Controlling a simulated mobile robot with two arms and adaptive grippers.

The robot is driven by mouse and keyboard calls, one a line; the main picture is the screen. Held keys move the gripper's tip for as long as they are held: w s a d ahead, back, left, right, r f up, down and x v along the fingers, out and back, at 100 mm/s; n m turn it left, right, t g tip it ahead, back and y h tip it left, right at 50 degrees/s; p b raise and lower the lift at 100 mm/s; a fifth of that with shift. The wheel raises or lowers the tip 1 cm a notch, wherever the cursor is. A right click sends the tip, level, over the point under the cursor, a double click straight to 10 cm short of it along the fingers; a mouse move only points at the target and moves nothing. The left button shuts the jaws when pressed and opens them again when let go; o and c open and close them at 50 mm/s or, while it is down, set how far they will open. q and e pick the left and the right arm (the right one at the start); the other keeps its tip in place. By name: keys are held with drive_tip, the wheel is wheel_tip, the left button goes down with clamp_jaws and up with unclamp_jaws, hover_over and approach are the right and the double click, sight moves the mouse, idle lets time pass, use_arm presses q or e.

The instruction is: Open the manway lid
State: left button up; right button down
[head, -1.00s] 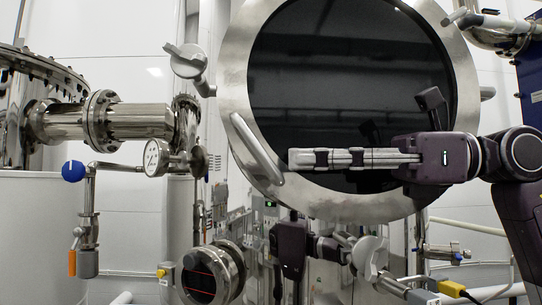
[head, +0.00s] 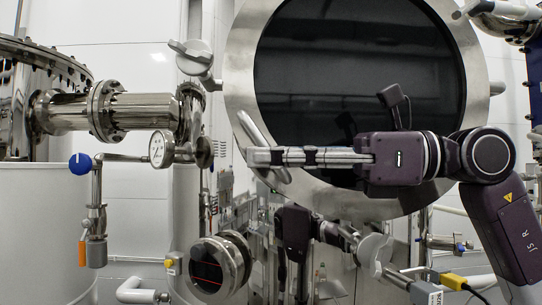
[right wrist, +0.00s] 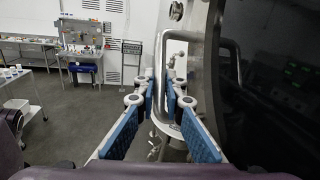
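The manway lid (head: 234,70) is a large round steel ring with a dark glass centre, in the upper middle of the head view. A bent steel bar handle (head: 250,128) stands off its lower left edge and also shows in the right wrist view (right wrist: 160,62). My right gripper (head: 262,157) reaches left across the lid, its fingertips at the handle. In the right wrist view its blue-padded fingers (right wrist: 166,90) are apart, with the handle bar between them. My left gripper (head: 328,232) is below the lid, near a clamp knob (head: 374,252); its finger opening is unclear.
Another clamp knob (head: 194,58) stands at the lid's upper left. A pipe with a pressure gauge (head: 160,149) and a blue-knobbed valve (head: 80,164) are to the left. A round sight port (head: 218,268) is below. The right wrist view shows open floor (right wrist: 90,115) at left.

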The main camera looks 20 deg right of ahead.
use_arm(q)
drive_tip(key=shift+s+a, duration=0.25)
drive_tip(key=shift+s, duration=0.05)
use_arm(e)
drive_tip(key=shift+s, duration=0.1)
